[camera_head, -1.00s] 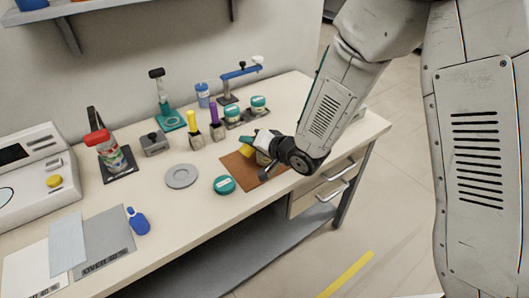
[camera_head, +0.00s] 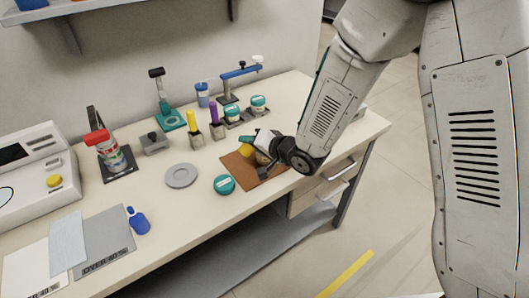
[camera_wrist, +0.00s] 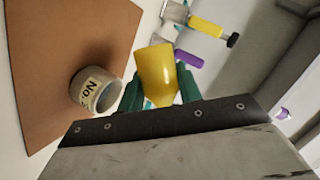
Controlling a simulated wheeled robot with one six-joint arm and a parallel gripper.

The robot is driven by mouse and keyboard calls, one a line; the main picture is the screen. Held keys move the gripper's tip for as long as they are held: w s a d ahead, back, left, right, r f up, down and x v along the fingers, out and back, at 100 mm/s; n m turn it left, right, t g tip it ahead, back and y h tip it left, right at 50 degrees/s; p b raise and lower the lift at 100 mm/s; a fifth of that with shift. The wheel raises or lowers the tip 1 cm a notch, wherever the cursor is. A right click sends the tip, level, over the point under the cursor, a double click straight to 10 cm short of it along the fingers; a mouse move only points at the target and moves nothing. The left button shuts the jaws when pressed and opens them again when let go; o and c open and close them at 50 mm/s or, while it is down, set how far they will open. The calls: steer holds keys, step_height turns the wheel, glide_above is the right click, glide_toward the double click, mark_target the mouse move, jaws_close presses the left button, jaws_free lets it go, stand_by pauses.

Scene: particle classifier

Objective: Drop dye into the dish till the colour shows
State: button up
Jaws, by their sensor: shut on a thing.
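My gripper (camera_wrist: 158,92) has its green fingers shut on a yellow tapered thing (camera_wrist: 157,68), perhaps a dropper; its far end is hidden. In the head view, the yellow thing (camera_head: 246,150) shows at my gripper (camera_head: 256,149), over the brown mat (camera_head: 236,165). A small round dish or jar (camera_wrist: 97,91) with a pale label starting "No" stands on the mat (camera_wrist: 70,30). It is just left of the held thing in the wrist view, apart from it. I cannot see any dye or colour inside it.
Yellow (camera_head: 193,122) and purple (camera_head: 214,114) upright things stand in small holders behind the mat. A blue-armed stand (camera_head: 238,76) is behind. The table front centre is clear.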

steer(key=shift+s+a+f+m+g+y+p, duration=0.1)
steer(key=shift+f+m+g+y+p, duration=0.2)
steer(key=shift+f+m+y, duration=0.3)
stand_by(2.0)
steer(key=shift+a+r+m+y+p, duration=0.1)
steer(key=shift+r+m+y+p, duration=0.25)
steer(key=shift+m+p, duration=0.2)
stand_by(1.9)
steer(key=shift+s+f+m+y, duration=0.1)
steer(key=shift+f+m+y, duration=0.2)
steer(key=shift+m, duration=0.35)
stand_by(1.9)
stand_by(0.4)
